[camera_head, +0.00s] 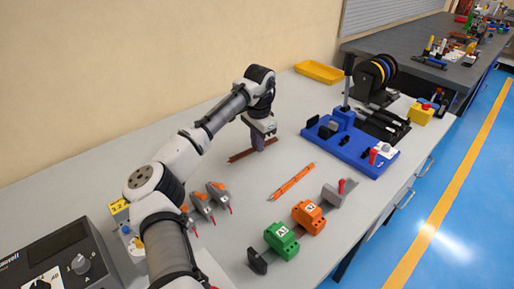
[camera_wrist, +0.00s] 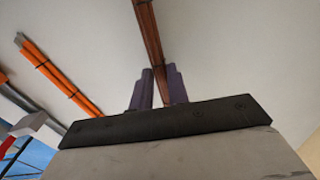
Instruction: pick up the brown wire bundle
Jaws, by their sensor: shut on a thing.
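The brown wire bundle (camera_wrist: 148,35) is a thin, straight bundle with dark ties. In the wrist view it runs from the top edge down between the two purple fingers of my gripper (camera_wrist: 160,88). In the head view my gripper (camera_head: 262,147) reaches down over the middle of the brown wire bundle (camera_head: 241,155), near the back of the grey worktop. The fingers are shut on the bundle, and their tips hide part of it. I cannot tell whether the bundle touches the worktop.
An orange wire bundle (camera_head: 291,181) lies to the right on the worktop (camera_head: 330,165). A blue bending fixture (camera_head: 345,145) stands farther right. Green (camera_head: 281,239) and orange (camera_head: 308,216) blocks stand in front. Several grey-orange tools (camera_head: 202,204) lie left. A yellow tray (camera_head: 320,71) sits at the back.

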